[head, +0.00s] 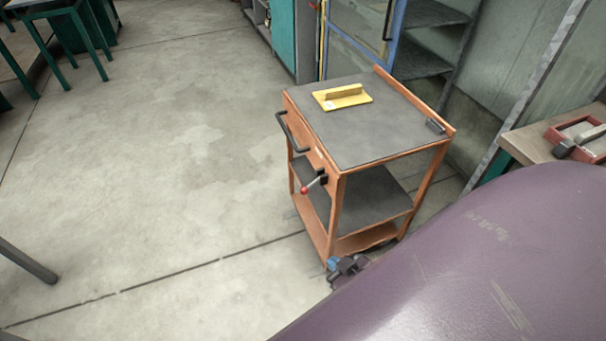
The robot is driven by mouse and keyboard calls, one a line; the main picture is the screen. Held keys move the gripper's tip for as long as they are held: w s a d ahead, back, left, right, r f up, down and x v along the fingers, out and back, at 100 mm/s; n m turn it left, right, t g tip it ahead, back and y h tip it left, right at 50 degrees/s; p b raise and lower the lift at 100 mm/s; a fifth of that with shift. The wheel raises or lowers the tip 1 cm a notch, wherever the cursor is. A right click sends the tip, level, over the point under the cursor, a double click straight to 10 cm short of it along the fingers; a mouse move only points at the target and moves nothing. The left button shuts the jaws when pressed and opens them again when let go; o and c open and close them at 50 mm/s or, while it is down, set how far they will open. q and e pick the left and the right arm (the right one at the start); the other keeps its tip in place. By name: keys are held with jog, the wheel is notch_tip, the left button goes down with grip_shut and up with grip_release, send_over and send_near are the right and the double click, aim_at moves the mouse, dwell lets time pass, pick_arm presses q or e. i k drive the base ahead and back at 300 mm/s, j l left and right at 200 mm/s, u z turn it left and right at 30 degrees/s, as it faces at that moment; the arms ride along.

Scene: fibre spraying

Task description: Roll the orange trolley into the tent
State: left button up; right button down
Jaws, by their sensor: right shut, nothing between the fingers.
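The orange trolley (337,200) stands upright on the concrete floor right of centre. It has a grey top, a lower grey shelf, a black handle (291,133) on its left side and a red-knobbed lever (313,184) near the front corner. My right gripper (345,268) shows small and dark by the trolley's front foot, partly hidden by a large purple surface; it is shut and empty. I cannot tell whether it touches the trolley. My left gripper is out of view. I cannot make out the tent for certain.
A yellow float (342,97) lies on the trolley top. A blue-framed door (358,50) and dark shelves (432,62) stand close behind. A bench (528,146) with a red tool is at right. Green-legged tables (75,30) are at upper left. The floor left of the trolley is clear.

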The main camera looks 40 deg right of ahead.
aim_at(354, 206)
jog(key=i+l+z, duration=0.15)
jog(key=i+z, duration=0.15)
jog(key=i, duration=0.15)
jog(key=z, duration=1.3)
